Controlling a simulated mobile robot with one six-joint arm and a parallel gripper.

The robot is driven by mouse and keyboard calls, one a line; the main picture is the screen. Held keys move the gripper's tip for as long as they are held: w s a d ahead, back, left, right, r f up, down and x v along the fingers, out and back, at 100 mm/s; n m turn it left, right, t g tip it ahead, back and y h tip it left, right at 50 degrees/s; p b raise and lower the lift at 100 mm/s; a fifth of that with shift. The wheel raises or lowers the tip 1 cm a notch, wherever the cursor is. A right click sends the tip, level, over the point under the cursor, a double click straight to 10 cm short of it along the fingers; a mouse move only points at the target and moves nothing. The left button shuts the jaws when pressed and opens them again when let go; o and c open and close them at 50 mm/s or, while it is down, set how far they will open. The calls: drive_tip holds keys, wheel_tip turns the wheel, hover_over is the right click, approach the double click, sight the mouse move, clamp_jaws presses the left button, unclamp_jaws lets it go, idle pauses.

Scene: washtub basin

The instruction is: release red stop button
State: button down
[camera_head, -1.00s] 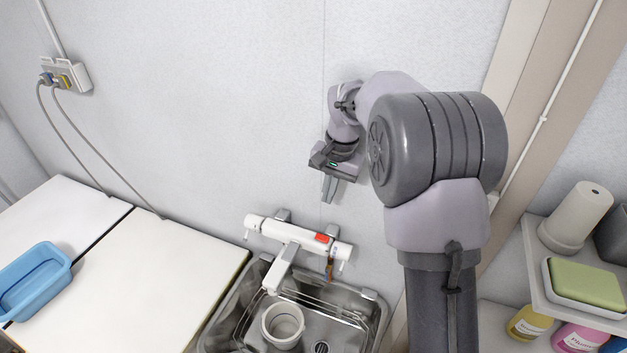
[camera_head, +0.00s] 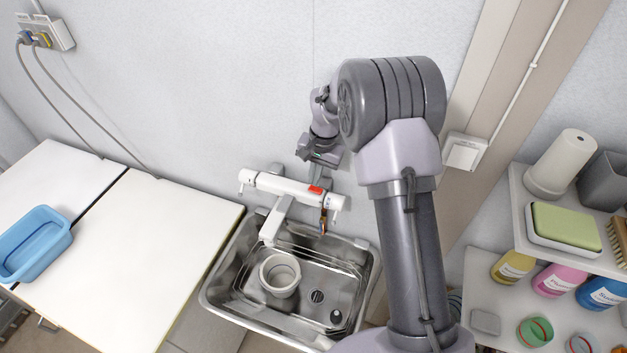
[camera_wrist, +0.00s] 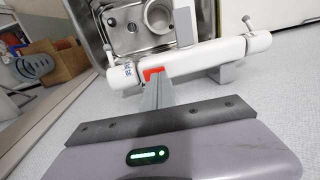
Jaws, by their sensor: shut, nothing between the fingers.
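The red stop button (camera_head: 316,190) sits on top of the white faucet bar (camera_head: 272,184), near its right end in the head view. It also shows in the wrist view (camera_wrist: 153,73), just beyond the fingertips and partly covered by them. My gripper (camera_head: 315,182) is shut and empty, pointing down just above and behind the button. In the wrist view the closed fingers (camera_wrist: 158,84) overlap the button's edge. I cannot tell whether they touch it. The faucet's spout (camera_head: 275,220) points toward the basin.
A steel basin (camera_head: 230,292) below the faucet holds a white cup (camera_head: 280,274). A white counter (camera_head: 165,250) with a blue tub (camera_head: 35,243) is at left. Shelves at right hold a green sponge (camera_head: 566,226) and several bottles. The wall stands close behind the faucet.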

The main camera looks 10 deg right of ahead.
sight(316, 190)
drive_tip(key=shift+w+a+f, duration=0.1)
drive_tip(key=shift+a+f, duration=0.05)
drive_tip(key=shift+f, duration=0.95)
